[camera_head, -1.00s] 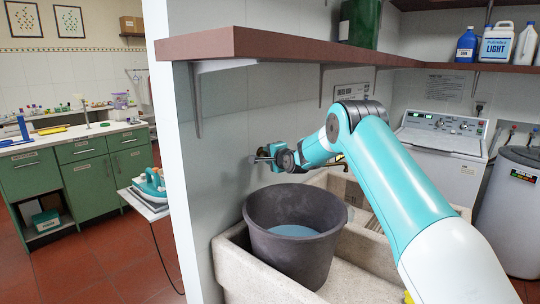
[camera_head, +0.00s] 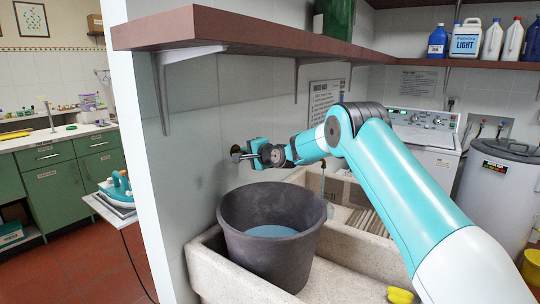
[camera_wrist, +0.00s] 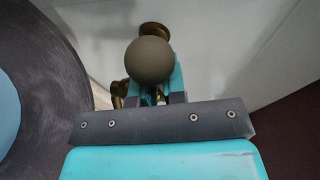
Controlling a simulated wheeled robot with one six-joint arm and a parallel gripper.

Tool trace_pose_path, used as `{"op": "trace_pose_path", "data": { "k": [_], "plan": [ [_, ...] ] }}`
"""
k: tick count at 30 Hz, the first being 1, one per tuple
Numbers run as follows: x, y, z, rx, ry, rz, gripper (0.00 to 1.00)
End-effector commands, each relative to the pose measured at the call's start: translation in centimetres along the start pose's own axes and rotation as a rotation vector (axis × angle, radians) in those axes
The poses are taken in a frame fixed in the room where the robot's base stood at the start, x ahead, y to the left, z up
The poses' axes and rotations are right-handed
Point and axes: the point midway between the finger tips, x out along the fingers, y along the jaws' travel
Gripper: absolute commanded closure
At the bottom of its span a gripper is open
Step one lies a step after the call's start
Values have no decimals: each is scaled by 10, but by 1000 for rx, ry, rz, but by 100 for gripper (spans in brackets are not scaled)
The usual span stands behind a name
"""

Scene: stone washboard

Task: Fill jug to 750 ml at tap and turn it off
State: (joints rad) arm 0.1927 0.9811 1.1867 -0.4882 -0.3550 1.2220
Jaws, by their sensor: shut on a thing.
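My gripper (camera_head: 258,153) is at the back wall, above the left rim of a dark bucket. In the wrist view its jaws (camera_wrist: 152,90) are shut around a part of a brass fitting (camera_wrist: 155,30), behind a brown-grey round knob (camera_wrist: 149,60). The knob hides what exactly the jaws hold. A second small tap (camera_head: 322,165) shows right of the gripper, with a thin bluish line below it. Under it is a pale clear shape (camera_head: 330,210), perhaps the jug, mostly hidden by the bucket. No measuring marks can be read.
The dark bucket (camera_head: 235,215) holds bluish water and stands in the stone washboard basin (camera_head: 205,262). A wooden shelf (camera_head: 255,35) juts out above my arm. A yellow item (camera_head: 400,295) lies on the front edge. An iron (camera_head: 118,188) stands at the left.

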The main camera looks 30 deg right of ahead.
Motion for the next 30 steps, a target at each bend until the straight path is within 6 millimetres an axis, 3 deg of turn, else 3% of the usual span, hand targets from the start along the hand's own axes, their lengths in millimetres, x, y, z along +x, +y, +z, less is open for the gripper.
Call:
{"op": "trace_pose_path", "data": {
  "k": [2, 10, 11, 12, 14, 25, 30],
  "plan": [
    [4, 2, 15, -1, -33, 3, 100],
    [4, 2, 17, -1, -37, 5, 100],
    [4, 2, 17, -1, -37, 6, 82],
    [4, 2, 17, -1, -37, 6, 72],
    [4, 1, 17, -1, -37, 5, 64],
    [-1, 1, 8, -1, -23, 2, 64],
    [-19, 1, 8, -1, -22, 2, 64]
  ]
}}
